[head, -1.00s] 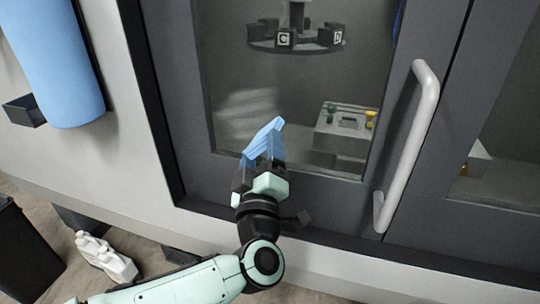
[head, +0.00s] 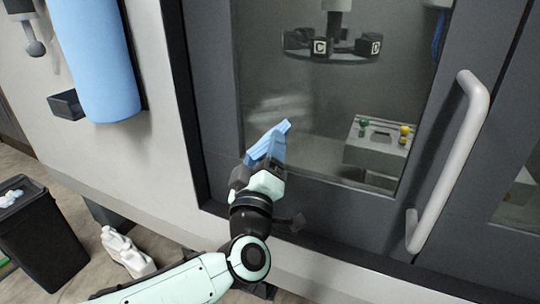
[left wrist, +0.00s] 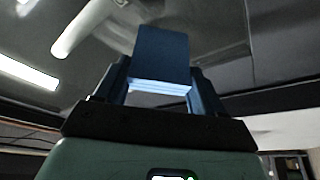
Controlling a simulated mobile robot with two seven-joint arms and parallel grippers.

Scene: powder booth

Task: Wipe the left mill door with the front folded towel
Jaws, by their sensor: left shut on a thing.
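My left gripper (head: 262,165) is shut on a blue folded towel (head: 268,143), held up at the lower left part of the left mill door's window. The towel also shows between the fingers in the left wrist view (left wrist: 160,58). The left mill door (head: 222,110) has a dark grey frame, a glass pane and a pale vertical handle (head: 452,160) on its right side. A whitish smudge (head: 275,108) shows on the glass just above the towel. I cannot tell whether the towel touches the glass. My right gripper is not in view.
A blue roll (head: 103,65) hangs on the white wall at left, with a small dark box (head: 66,105) beside it.

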